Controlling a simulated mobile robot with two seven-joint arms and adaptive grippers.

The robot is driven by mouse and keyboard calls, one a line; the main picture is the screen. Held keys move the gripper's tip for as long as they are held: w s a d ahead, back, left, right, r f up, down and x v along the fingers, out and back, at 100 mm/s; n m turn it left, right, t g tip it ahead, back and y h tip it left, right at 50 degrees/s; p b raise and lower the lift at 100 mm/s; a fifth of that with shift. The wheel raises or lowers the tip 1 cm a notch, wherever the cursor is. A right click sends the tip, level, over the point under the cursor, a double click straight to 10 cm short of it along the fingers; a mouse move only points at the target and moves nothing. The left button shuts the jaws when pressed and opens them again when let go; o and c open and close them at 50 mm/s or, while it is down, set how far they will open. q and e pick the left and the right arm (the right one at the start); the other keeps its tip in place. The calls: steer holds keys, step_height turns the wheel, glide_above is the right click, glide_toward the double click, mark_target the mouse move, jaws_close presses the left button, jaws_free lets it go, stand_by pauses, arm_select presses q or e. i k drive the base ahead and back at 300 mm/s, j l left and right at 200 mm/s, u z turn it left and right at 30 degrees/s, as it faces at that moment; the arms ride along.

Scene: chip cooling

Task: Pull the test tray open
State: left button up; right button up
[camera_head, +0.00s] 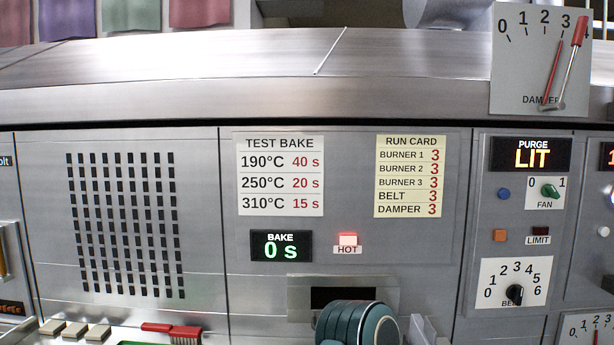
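A plate with a dark slot (342,296) sits low on the grey machine front, under the bake display. A rounded teal and dark link of my own arm covers its lower part. I cannot make out the test tray or its handle, and cannot tell whether it is shut or open. The bake display (281,246) reads 0 s. The red HOT lamp (347,240) beside it is lit. No fingers of either gripper show.
A test bake card (281,175) and a run card (409,176) are on the panel. A fan switch (549,191), belt knob (515,294) and damper lever (572,62) are at right. Beige blocks (74,329) and red-topped pieces (172,330) lie at bottom left.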

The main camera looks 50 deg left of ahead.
mark_target(308, 294)
steer(key=u, duration=1.75)
